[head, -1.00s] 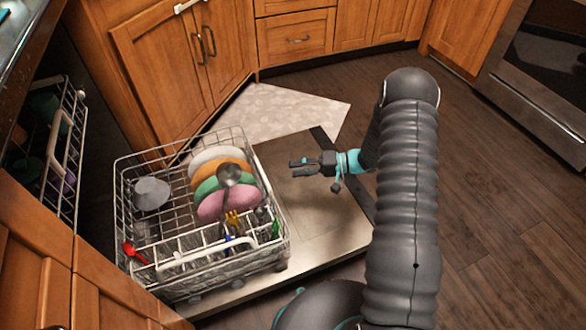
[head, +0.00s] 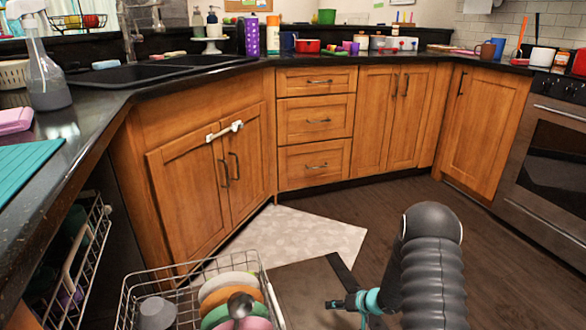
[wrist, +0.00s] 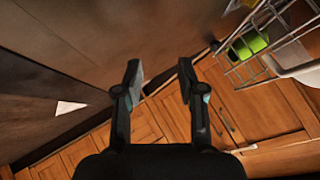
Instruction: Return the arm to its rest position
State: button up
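In the head view my gripper (head: 340,304) is low at the bottom, over the open dishwasher door (head: 305,283) and to the right of the dish rack. My dark ribbed arm rises to its right and hides part of the floor. In the wrist view my gripper (wrist: 160,80) has its two fingers apart, with nothing between them, so it is open and empty.
The pulled-out dish rack (head: 195,273) holds several plates (head: 228,285) and a grey cup (head: 157,313). Wooden cabinets (head: 200,180) and the oven (head: 550,165) stand beyond. The black counter (head: 100,90) runs along the left.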

jog(key=s+d+r+h, duration=0.4)
jog(key=d+r+h, duration=0.4)
jog(key=d+r, duration=0.35)
jog(key=s+r+m+g+h, duration=0.15)
jog(key=s+r+g, duration=0.25)
jog(key=s+r, duration=0.8)
jog(key=s+a+r+t, duration=0.1)
jog(key=s+a+r, duration=0.2)
jog(key=s+r, duration=0.3)
jog(key=s+a+r+t+y+p, duration=0.1)
jog(key=s+a+r, duration=0.3)
jog(key=s+r, duration=0.3)
jog(key=s+a+r+t+y, duration=0.1)
jog(key=s+a+r, duration=0.2)
jog(key=s+r, duration=0.4)
jog(key=shift+s+a+r+t, duration=0.15)
jog(key=shift+a+r+t, duration=0.05)
jog(key=shift+r+t, duration=0.25)
jog(key=shift+a+m, duration=0.1)
jog(key=shift+m, duration=0.15)
